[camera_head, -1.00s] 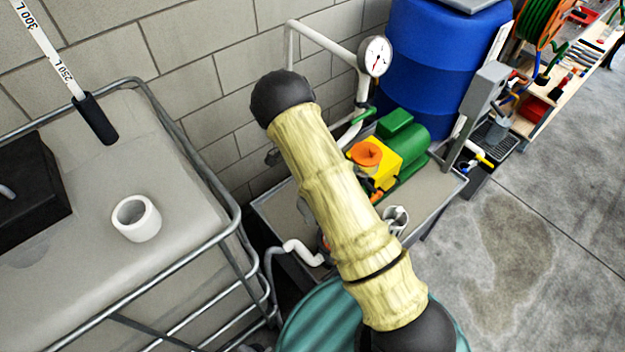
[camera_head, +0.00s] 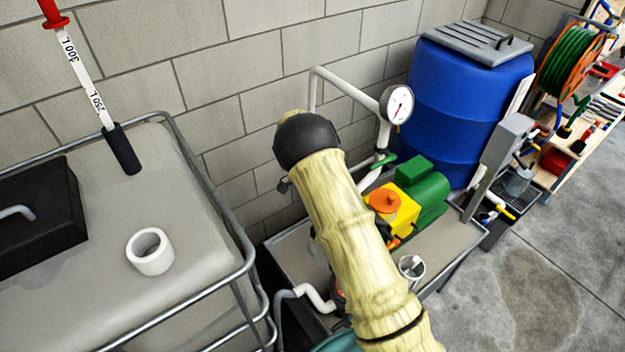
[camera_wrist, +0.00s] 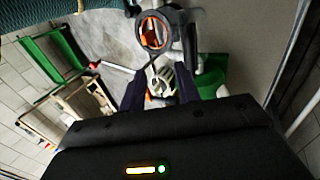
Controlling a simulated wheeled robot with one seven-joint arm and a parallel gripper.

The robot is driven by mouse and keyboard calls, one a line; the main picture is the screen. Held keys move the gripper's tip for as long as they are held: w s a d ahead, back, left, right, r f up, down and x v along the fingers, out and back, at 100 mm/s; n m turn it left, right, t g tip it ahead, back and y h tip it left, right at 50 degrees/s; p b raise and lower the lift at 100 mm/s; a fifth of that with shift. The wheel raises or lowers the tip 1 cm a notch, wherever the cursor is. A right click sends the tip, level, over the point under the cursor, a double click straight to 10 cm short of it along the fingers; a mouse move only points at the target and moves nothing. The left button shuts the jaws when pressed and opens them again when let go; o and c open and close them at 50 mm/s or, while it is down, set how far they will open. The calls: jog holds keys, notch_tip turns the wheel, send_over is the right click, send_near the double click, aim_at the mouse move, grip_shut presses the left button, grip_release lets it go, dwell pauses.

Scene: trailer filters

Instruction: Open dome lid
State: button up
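No part in view is clearly the dome lid. In the wrist view, a round dark ring with an orange inner rim (camera_wrist: 153,32) lies beyond my gripper (camera_wrist: 160,82); I cannot tell whether it belongs to the lid. My two dark fingers stand apart, with a small white and orange part (camera_wrist: 160,80) showing between or beyond them; contact cannot be told. In the head view my pale arm crosses the middle and hides part of the pump bench; my gripper is out of that view.
A yellow and green pump (camera_head: 400,205) stands on a grey bench beside a pressure gauge (camera_head: 397,104) on white pipe. A blue barrel (camera_head: 465,105) is behind it. At left, a caged tank (camera_head: 95,270) carries a white ring (camera_head: 150,251) and a black box (camera_head: 40,220). Floor is free at right.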

jog(key=b+v, duration=0.1)
jog(key=v, duration=1.2)
jog(key=shift+f, duration=0.1)
jog(key=shift+c, duration=0.4)
